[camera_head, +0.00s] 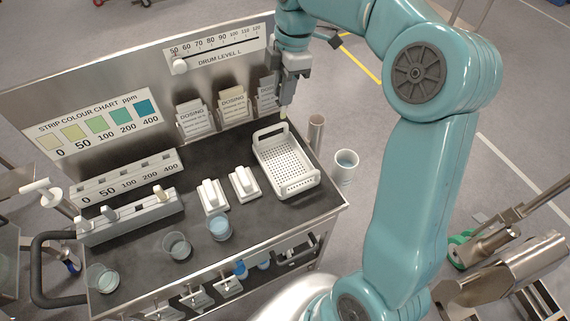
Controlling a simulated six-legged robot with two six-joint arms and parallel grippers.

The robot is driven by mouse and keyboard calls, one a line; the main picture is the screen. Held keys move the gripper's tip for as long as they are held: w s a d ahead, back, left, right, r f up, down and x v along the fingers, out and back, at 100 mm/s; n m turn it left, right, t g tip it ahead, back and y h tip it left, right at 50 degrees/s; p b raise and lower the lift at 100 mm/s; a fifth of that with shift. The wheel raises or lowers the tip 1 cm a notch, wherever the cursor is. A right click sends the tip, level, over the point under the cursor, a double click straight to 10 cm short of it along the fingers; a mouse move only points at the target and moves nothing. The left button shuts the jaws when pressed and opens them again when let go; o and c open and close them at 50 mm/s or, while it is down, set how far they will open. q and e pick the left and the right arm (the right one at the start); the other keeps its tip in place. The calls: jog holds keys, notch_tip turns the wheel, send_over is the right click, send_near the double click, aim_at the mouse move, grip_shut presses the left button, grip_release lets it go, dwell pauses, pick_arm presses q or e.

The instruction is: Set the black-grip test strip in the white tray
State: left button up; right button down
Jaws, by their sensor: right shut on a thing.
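The white tray (316,175), a perforated basket with raised end handles, sits at the right end of the dark cart top. My right gripper (286,103) points down above the tray's far end. It is shut on a thin strip, whose pale yellowish tip (283,114) shows just below the fingers, apart from the tray floor. The strip's grip is hidden by the fingers, so I cannot tell its colour. The tray looks empty. My left gripper is not in view.
A grey rack (135,221) with upright white pieces stands at the left. Two white holders (213,197) stand beside the tray. Clear cups (177,246) line the front edge. Dosing cards (195,119) stand behind.

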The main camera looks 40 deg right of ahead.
jog(key=f, duration=0.9)
jog(key=f+p, duration=0.1)
jog(key=f, duration=0.9)
jog(key=shift+s+d+f, duration=0.1)
jog(key=shift+d+f, duration=0.2)
jog(key=shift+f, duration=0.25)
jog(key=shift+r, duration=0.1)
jog(key=shift+f, duration=0.2)
jog(key=c, duration=1)
grip_release()
jog(key=shift+r, duration=0.1)
